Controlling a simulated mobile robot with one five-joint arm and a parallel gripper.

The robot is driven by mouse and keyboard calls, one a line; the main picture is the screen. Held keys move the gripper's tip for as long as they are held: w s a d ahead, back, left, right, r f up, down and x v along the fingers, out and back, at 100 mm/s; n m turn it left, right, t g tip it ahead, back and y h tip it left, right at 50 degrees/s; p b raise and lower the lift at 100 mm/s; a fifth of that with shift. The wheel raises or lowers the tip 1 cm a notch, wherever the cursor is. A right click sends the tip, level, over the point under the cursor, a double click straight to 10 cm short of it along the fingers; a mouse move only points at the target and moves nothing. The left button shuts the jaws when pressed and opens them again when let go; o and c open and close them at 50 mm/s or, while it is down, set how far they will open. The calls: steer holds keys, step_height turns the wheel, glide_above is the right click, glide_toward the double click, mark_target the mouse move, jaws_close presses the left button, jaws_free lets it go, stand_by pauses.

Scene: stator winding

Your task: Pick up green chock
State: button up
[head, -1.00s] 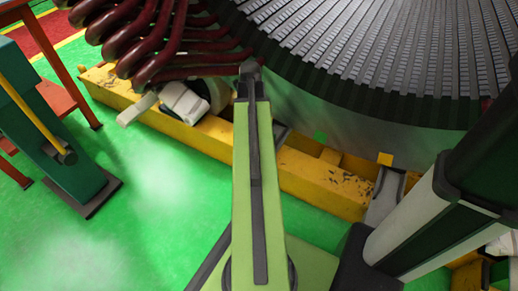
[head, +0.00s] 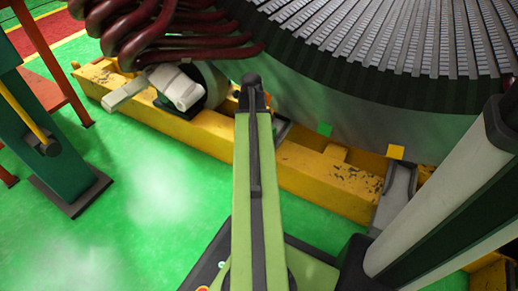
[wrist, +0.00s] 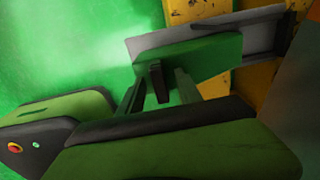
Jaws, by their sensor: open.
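A green block, which looks like the green chock (wrist: 205,58), lies along a grey bracket in the wrist view. In the head view a small green square (head: 325,129) shows between the yellow beam and the stator; it may be the chock's end. My gripper (wrist: 168,72) is open, with its fingers pointing at the green block and their tips close to its near side. I cannot tell whether they touch. In the head view my arm hides the gripper.
A yellow beam (head: 300,173) runs below the large ribbed stator (head: 390,115). An orange block (head: 396,152) sits by another grey bracket (head: 393,195) at right. Dark red coils (head: 150,35) hang at upper left. Green floor (head: 130,180) is open at left.

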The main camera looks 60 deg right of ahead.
steer(key=shift+f, duration=0.25)
jaws_close()
stand_by(0.4)
